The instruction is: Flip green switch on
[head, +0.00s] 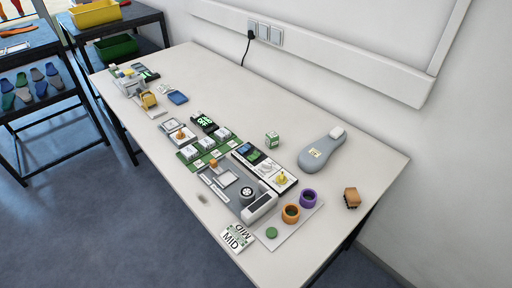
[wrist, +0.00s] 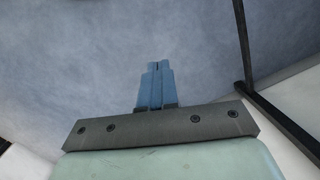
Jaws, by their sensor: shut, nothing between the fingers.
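My gripper (wrist: 157,68) shows only in the wrist view. Its two blue fingers are shut against each other with nothing between them, and they point over the blue-grey floor. The head view does not show my gripper. I cannot make out for sure which part is the green switch. In the head view a green board (head: 186,154) with several white blocks lies mid-table. A round green piece (head: 271,232) lies on a pale plate near the front edge. A small green and white cube (head: 272,139) stands farther back.
The white table (head: 340,225) runs along a wall with sockets (head: 264,32). A grey device (head: 240,192) with a knob, an orange ring (head: 291,213), a purple ring (head: 308,197) and a grey rounded tool (head: 321,152) lie on it. Dark racks (head: 50,112) stand left.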

